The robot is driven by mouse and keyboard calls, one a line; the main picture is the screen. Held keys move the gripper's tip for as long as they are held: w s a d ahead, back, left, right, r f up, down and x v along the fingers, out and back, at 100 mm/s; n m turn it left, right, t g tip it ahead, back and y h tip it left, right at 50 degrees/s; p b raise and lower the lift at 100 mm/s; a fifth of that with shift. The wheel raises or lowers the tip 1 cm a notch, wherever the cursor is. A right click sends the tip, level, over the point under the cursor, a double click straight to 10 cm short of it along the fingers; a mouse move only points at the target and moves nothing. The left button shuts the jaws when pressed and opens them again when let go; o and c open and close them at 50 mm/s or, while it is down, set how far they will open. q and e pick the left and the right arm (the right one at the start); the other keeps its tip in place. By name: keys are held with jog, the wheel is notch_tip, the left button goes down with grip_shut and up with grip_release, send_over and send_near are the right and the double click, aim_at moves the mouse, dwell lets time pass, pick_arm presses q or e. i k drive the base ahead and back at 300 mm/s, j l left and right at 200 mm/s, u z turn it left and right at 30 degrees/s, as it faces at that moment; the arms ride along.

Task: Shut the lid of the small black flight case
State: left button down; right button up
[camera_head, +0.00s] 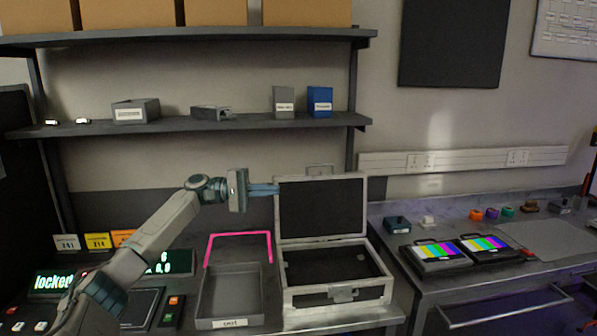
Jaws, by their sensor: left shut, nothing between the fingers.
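The small black flight case (337,295) stands on the bench in the middle of the view, with pale metal edges and a dark interior. Its lid (322,207) is up, standing nearly upright at the back of the case. My left gripper (276,189) is shut and empty. Its fingertips are at the upper left edge of the lid; I cannot tell whether they touch it. My right gripper is not in view.
A grey tray labelled "out" (231,322) sits left of the case, with a pink frame (239,235) behind it. Shelves (200,124) hold small boxes above. A second table (464,279) at right carries two colour-bar screens (437,254).

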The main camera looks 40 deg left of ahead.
aim_at(320, 206)
jog(key=i+j, duration=0.3)
jog(key=j, duration=0.15)
jog(key=i+j, duration=0.3)
jog(key=j, duration=0.15)
jog(key=i+j, duration=0.3)
jog(key=j, duration=0.15)
